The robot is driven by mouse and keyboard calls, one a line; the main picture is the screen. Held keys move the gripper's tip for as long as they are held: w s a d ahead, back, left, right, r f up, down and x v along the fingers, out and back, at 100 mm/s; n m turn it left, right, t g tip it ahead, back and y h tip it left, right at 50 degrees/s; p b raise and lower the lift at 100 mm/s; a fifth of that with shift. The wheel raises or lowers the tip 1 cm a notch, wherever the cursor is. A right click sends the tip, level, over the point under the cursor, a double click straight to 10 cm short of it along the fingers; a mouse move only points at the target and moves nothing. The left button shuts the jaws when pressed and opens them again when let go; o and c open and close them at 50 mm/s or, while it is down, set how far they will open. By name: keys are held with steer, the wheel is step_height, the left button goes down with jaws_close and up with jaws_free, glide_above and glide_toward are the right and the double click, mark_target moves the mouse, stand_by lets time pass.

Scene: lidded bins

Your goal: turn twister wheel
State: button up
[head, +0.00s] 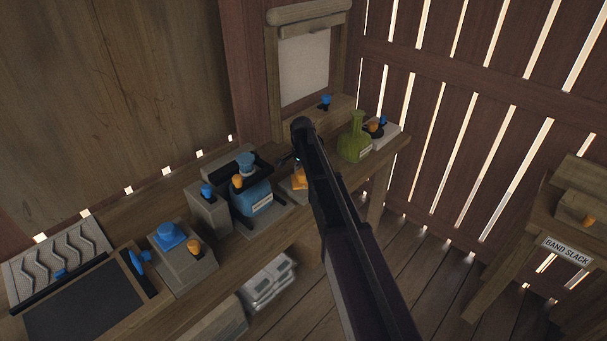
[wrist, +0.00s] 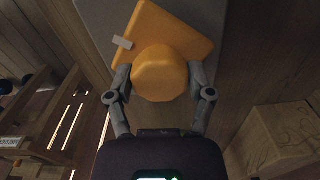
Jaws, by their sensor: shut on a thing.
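The twister wheel is most likely the orange knob (wrist: 160,75) in the wrist view, a thick round piece in front of an orange plate (wrist: 165,30) with a small pale tab on it. My gripper (wrist: 160,80) is shut on the orange knob, with one finger on each side of it. In the head view only a bit of an orange part (head: 299,180) shows beside my arm. My arm hides the rest of it and the gripper's fingertips there.
On the bench to the left stand a blue tank (head: 252,198) and a grey box with a blue knob (head: 171,236). A green bottle (head: 355,138) stands right of my arm. A stand labelled "BAND SLACK" (head: 567,251) is at the far right. Open floor lies between.

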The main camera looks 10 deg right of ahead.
steer(key=shift+a, duration=0.1)
steer(key=o, duration=1.1)
steer(key=shift+w, duration=0.1)
